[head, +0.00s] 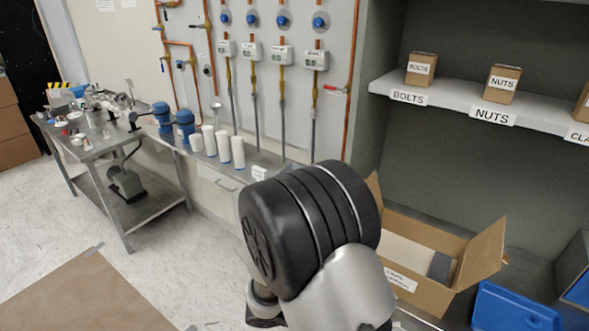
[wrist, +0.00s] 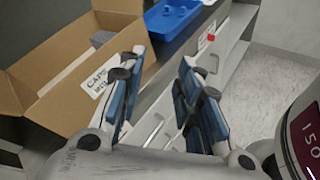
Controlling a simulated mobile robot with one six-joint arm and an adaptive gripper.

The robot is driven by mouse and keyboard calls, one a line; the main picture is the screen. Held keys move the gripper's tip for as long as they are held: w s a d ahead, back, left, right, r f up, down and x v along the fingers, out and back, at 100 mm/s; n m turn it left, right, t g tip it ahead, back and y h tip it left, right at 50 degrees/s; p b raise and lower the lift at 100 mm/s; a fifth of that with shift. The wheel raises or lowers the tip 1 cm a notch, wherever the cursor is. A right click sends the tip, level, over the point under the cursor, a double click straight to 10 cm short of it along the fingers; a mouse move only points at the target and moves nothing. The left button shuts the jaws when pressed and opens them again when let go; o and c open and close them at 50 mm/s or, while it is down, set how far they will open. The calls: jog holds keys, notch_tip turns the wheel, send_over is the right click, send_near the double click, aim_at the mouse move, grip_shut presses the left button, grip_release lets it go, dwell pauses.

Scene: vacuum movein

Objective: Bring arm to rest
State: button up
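My gripper (wrist: 163,68) shows in the wrist view with its two blue-padded fingers apart and nothing between them. It points down past the open cardboard box (wrist: 80,66), which lies to the left of the fingers; I cannot tell the exact gap. In the head view my arm's black and silver joint fills the lower middle and hides part of the bench behind it. The gripper itself is not clearly seen there. The same open box (head: 455,272) stands just right of the arm, with a dark grey item and a pale item inside.
A blue tray (head: 512,308) is right of the box. A shelf (head: 455,97) above holds small BOLTS (head: 421,69) and NUTS (head: 502,84) boxes. White cylinders (head: 224,147) stand on the bench behind my arm. A cluttered metal table (head: 95,135) is at left. Floor between is open.

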jog(key=s+d+r+m+g+y, duration=0.2)
jog(key=s+r+m+g+y, duration=0.1)
jog(key=s+r+m+y, duration=0.6)
jog(key=s+a+r+m+t+y, duration=0.5)
jog(key=a+r+t, duration=0.1)
jog(key=shift+s+r, duration=0.15)
jog(key=shift+r, duration=0.1)
dwell(1.4)
jog(key=shift+d, duration=0.15)
